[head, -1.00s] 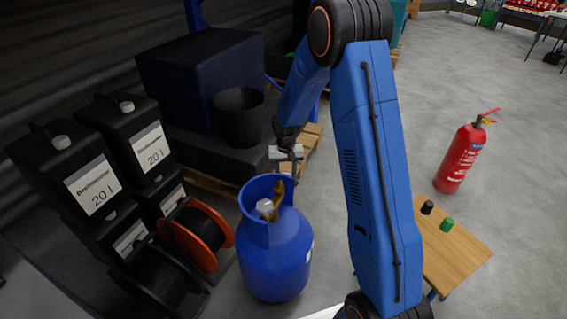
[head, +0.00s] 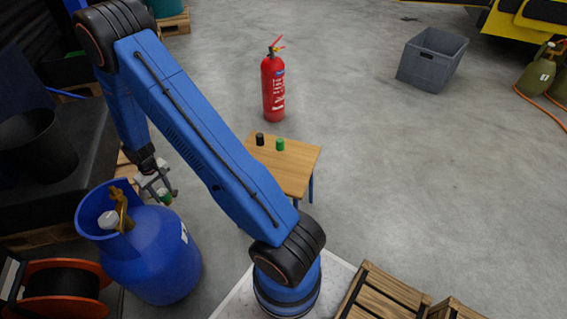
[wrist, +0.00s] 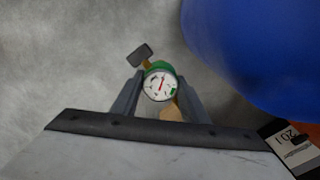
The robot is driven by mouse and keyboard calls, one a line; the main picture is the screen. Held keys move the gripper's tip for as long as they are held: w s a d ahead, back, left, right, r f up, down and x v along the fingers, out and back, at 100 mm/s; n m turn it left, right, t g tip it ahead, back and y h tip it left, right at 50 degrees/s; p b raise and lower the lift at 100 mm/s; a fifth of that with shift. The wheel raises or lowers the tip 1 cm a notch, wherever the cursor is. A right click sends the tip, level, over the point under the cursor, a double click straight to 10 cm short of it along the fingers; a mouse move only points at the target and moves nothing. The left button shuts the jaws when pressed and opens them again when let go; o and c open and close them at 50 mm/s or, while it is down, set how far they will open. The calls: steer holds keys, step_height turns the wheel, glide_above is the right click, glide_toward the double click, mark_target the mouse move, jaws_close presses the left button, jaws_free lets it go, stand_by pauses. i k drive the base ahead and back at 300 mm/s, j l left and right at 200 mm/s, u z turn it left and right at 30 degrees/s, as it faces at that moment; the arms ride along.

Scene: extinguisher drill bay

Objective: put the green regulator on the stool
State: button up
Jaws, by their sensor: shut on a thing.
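My gripper (head: 163,190) is shut on the green regulator (head: 166,197), which hangs just to the right of the blue gas cylinder's collar in the head view. In the wrist view the regulator (wrist: 160,84) sits between both fingers (wrist: 157,98), its white dial with a red needle facing the camera. The wooden-topped stool (head: 293,168) stands to the right, behind my arm. A black piece (head: 260,139) and a green piece (head: 280,144) stand upright near its far left edge. The rest of its top looks bare.
The blue gas cylinder (head: 160,262) stands close beside my gripper and also fills the upper right of the wrist view (wrist: 265,45). A red extinguisher (head: 273,88) stands behind the stool. Wooden crates (head: 385,296) stand at the bottom right. Floor right of the stool is clear.

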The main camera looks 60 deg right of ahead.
mark_target(271, 158)
steer(key=k+l, duration=0.15)
steer(key=l, duration=1.15)
steer(key=k+l, duration=0.15)
steer(key=l, duration=0.9)
steer(key=k+l+z, duration=0.25)
steer(key=k+j, duration=0.1)
